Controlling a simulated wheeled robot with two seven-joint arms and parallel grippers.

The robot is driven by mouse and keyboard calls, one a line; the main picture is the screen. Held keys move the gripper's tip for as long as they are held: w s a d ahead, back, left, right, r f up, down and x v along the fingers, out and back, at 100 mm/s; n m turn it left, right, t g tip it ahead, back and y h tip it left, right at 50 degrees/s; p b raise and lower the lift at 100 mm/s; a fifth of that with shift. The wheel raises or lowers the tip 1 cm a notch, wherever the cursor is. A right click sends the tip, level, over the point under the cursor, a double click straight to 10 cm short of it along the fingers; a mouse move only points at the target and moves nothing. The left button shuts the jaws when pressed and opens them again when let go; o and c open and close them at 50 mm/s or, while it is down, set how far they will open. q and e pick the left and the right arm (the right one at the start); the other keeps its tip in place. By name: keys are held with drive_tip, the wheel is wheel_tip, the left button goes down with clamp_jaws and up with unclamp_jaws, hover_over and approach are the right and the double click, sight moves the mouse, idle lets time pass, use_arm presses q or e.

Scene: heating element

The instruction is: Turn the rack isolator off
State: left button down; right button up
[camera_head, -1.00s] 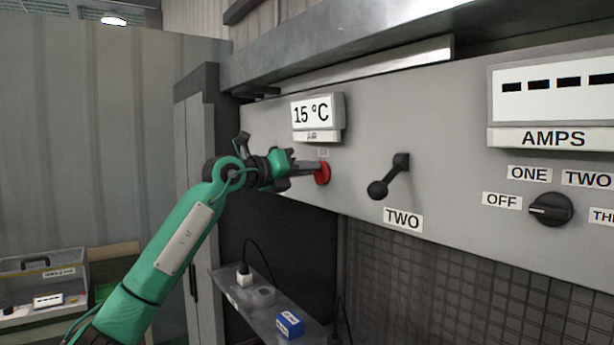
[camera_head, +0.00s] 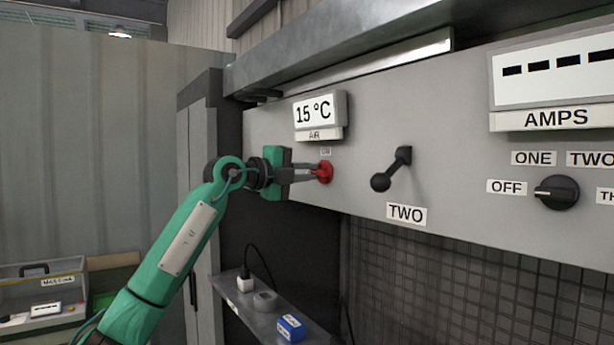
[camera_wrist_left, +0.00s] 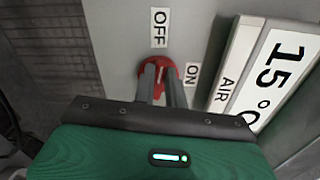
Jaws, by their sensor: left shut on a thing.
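The rack isolator is a red rotary knob (camera_head: 325,171) on the grey panel, below the air display. My left gripper (camera_head: 318,172) is shut on it, one finger above and one below. In the left wrist view the two fingers (camera_wrist_left: 160,78) reach onto the red knob (camera_wrist_left: 155,68). The OFF label (camera_wrist_left: 160,27) is above the knob in that view and the ON label (camera_wrist_left: 193,74) is to its right. The fingers hide much of the handle; its visible part between them seems to line up towards OFF. My right gripper is not in view.
The air display (camera_head: 318,112) reads 15 °C just above the knob. A black lever (camera_head: 390,170) marked TWO and a black dial (camera_head: 556,192) stand to the right. A shelf (camera_head: 262,318) with a blue box (camera_head: 291,327) is below my left arm.

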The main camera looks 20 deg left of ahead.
use_arm(q)
drive_tip(key=shift+n, duration=0.7)
drive_tip(key=c, duration=1.4)
unclamp_jaws()
drive_tip(key=shift+a+f, duration=0.1)
drive_tip(key=shift+c, duration=0.2)
drive_tip(key=shift+s+a+f+b, duration=0.1)
drive_tip(key=shift+s+a+b, duration=0.2)
drive_tip(key=shift+b, duration=0.3)
drive_tip(key=b+v, duration=0.5)
drive_tip(key=v, duration=0.8)
